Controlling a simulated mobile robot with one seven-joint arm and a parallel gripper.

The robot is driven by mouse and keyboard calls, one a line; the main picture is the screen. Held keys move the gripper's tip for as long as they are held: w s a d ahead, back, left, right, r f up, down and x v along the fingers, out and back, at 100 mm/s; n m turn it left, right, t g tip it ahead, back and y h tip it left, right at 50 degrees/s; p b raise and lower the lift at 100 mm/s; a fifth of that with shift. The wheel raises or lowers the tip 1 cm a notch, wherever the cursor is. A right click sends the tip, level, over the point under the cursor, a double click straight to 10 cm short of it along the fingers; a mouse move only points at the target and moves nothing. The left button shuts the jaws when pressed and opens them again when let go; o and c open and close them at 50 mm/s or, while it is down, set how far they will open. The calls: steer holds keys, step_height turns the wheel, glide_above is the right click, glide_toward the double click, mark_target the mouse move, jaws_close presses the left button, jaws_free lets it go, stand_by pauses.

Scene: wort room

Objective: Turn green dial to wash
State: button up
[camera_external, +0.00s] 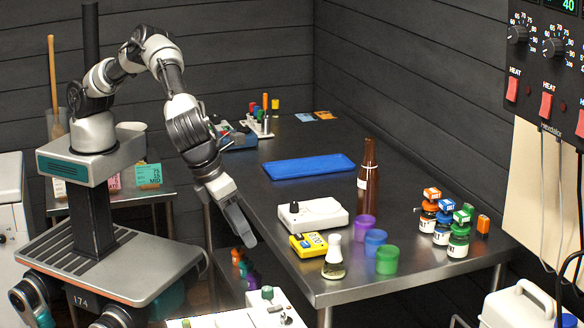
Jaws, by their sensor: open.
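A white panel or box (240,318) shows at the bottom edge, partly cut off. A green knob (267,293) stands on it, and this looks like the green dial. A second small green piece (186,323) shows at the very bottom edge, mostly cut off. Any "wash" marking is too small to read. My gripper (246,238) is open and points down beside the left edge of the steel table. It appears empty, and in the picture it is above and slightly left of the green knob, apart from it.
The steel table (290,220) holds a white scale (313,214), a yellow meter (308,245), a flask (334,258), coloured cups (375,241), a brown bottle (368,178) and small jars (459,235). Coloured bottles (244,266) stand on a low shelf. A heat control panel (548,60) hangs at right.

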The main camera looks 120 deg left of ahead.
steer(key=s, duration=0.2)
steer(key=p, duration=0.1)
glide_toward(267, 289)
steer(key=shift+n+g, duration=0.3)
steer(key=shift+n, duration=0.1)
steer(key=x, duration=0.8)
steer(key=shift+w+a+f, duration=0.1)
steer(key=shift+w, duration=0.15)
jaws_close()
